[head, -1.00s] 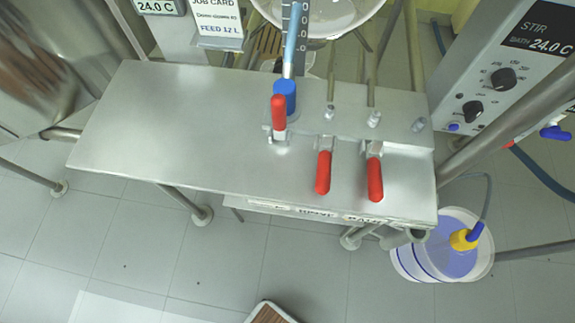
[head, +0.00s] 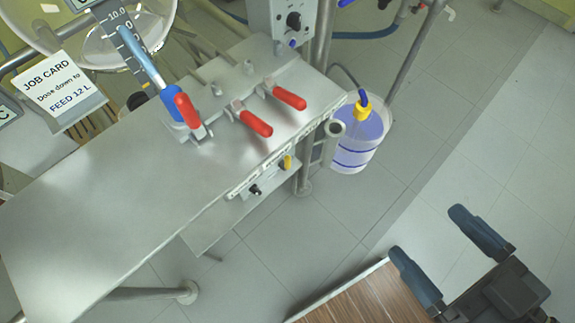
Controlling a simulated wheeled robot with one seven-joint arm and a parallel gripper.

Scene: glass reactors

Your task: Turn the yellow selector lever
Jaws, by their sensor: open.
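The yellow selector lever (head: 287,162) is a small upright yellow piece on a low panel (head: 262,184) under the front edge of the steel bench. A small black knob (head: 255,190) sits to its left on the same panel. My gripper (head: 442,247) is at the lower right, over the floor, with its two dark blue fingers wide apart and nothing between them. It is well to the right of the lever and below it in the picture, touching nothing. The lever's base is too small to make out clearly.
The steel bench (head: 110,200) carries red-handled valves (head: 252,118) and a blue fitting (head: 171,103). A bucket (head: 352,160) with a yellow-capped hose stands right of the bench. A wood-topped surface (head: 350,298) lies at the bottom. The floor (head: 470,180) at right is clear.

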